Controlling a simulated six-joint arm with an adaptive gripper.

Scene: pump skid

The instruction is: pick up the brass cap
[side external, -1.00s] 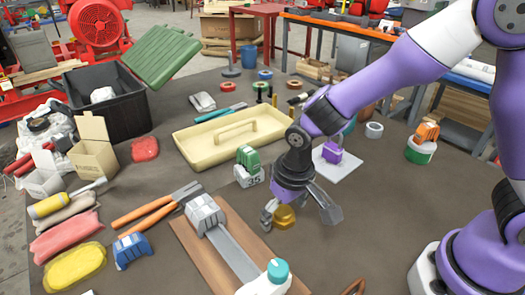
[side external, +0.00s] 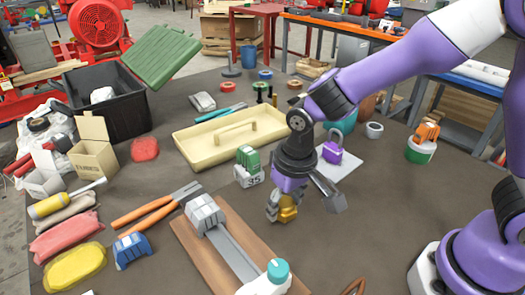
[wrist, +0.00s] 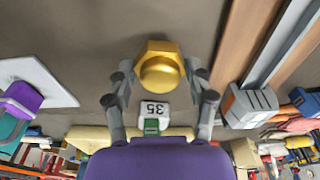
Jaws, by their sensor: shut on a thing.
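The brass cap (side external: 287,210) is a gold hexagonal piece with a domed top. It is between the fingers of my gripper (side external: 303,207) in the side view, partly hidden by them. In the wrist view the cap (wrist: 162,68) sits between the two fingertips of my gripper (wrist: 158,80), which close on it from both sides. The cap appears at or just above the dark table top; the exact gap cannot be told.
A wooden board with a grey vice (side external: 207,215) lies to the front left. A purple padlock (side external: 332,153) on a white sheet is to the right. A cream tray (side external: 196,142) lies behind.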

